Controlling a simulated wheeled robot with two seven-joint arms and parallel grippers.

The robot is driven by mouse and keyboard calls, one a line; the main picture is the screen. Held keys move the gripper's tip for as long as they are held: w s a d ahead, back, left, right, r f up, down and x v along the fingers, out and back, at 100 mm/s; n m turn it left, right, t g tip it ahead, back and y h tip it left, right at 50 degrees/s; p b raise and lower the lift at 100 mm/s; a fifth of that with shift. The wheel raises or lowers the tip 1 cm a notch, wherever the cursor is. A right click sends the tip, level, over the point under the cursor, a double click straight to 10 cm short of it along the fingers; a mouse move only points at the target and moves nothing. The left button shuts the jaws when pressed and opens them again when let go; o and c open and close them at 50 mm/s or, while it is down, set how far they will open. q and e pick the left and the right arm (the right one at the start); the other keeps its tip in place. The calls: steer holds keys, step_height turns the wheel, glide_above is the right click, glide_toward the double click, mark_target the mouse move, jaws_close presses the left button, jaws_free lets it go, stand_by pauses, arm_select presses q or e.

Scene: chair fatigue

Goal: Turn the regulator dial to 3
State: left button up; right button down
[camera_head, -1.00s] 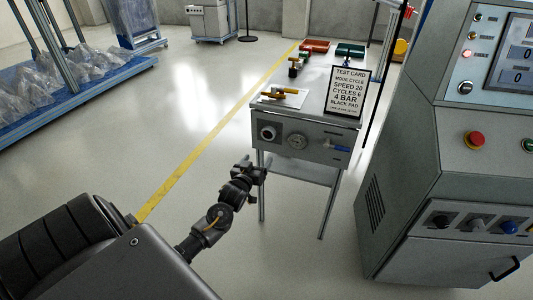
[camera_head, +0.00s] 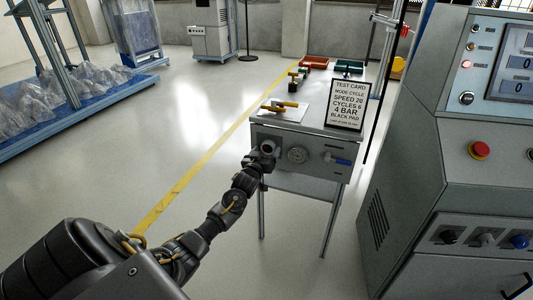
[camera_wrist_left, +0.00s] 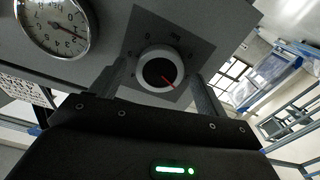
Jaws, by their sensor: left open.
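The regulator dial (camera_wrist_left: 159,70) is a white-rimmed knob with a dark face and a red pointer, on a dark square plate of the grey bench front. In the left wrist view it lies between the two fingers of my open left gripper (camera_wrist_left: 160,85); I cannot tell whether they touch it. My right gripper is not in view.
A round gauge (camera_head: 297,155) sits right of the dial and shows large in the left wrist view (camera_wrist_left: 54,24). A test card (camera_head: 346,105) stands on the bench. A control cabinet (camera_head: 440,150) stands to the right.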

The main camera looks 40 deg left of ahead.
arm_select(q)
steer(key=shift+w+a, duration=0.15)
steer(key=shift+w, duration=0.25)
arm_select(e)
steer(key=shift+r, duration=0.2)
arm_select(q)
steer(key=c, duration=1)
steer(key=shift+o, duration=0.2)
steer(key=shift+m+p, duration=0.3)
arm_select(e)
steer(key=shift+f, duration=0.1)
arm_select(q)
steer(key=m+p, duration=0.4)
steer(key=m, duration=0.3)
steer(key=shift+r, duration=0.1)
steer(key=m+p, duration=0.1)
steer(key=m, duration=0.2)
steer(key=shift+m, duration=0.3)
steer(key=shift+m+p, duration=0.45)
steer(key=shift+m, duration=0.75)
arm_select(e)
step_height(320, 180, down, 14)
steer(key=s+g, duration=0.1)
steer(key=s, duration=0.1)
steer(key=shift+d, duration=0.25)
